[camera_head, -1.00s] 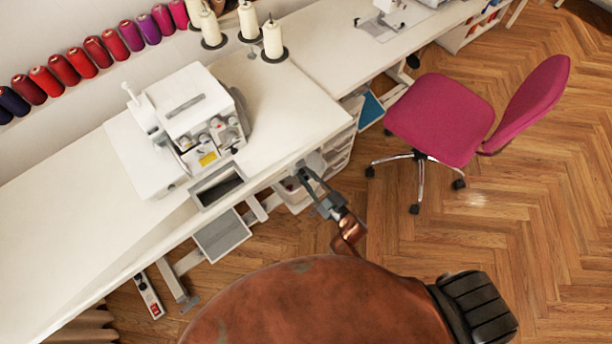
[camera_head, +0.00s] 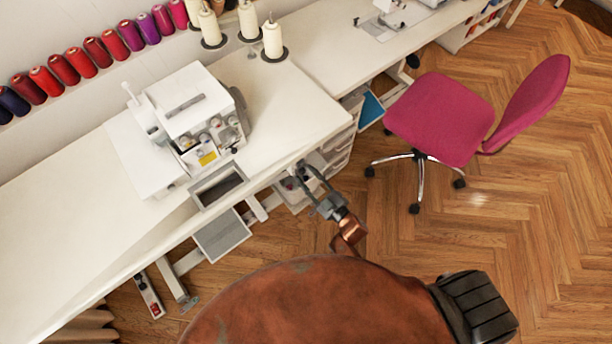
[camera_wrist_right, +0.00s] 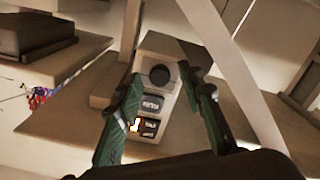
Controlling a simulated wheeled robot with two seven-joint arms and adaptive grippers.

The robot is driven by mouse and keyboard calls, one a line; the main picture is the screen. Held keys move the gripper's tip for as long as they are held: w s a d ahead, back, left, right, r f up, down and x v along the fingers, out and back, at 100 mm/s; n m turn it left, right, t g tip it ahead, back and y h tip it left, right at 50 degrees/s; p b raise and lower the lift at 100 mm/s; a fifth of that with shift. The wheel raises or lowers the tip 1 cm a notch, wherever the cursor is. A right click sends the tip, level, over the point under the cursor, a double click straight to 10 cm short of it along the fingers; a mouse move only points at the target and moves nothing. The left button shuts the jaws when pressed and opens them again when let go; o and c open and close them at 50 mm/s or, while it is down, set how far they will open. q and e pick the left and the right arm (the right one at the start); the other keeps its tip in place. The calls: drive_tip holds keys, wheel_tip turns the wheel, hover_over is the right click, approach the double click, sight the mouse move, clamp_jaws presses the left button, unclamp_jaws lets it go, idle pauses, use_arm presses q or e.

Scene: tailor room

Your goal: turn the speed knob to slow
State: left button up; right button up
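The speed knob (camera_wrist_right: 160,76) is a round black knob on the face of a small beige control box (camera_wrist_right: 175,52) in the right wrist view. Two dark buttons (camera_wrist_right: 151,104) with markings sit below it, the lower one lit orange. My right gripper (camera_wrist_right: 161,74) is open, with one green-padded finger left of the knob and the other right of it. I cannot tell whether either finger touches the knob. In the head view my right gripper (camera_head: 296,174) reaches to the table's front edge, where the knob cannot be made out. My left gripper is not in view.
A white overlock machine (camera_head: 190,110) stands on the white table (camera_head: 60,210). A grey-rimmed bin (camera_head: 217,186) is at the table's front edge, left of my gripper. White drawers (camera_head: 338,150) stand under the table. A magenta chair (camera_head: 440,115) stands on the open floor to the right.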

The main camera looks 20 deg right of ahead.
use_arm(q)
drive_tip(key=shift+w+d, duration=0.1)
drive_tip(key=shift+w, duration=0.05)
use_arm(e)
drive_tip(key=v, duration=1.2)
drive_tip(key=shift+f, duration=0.1)
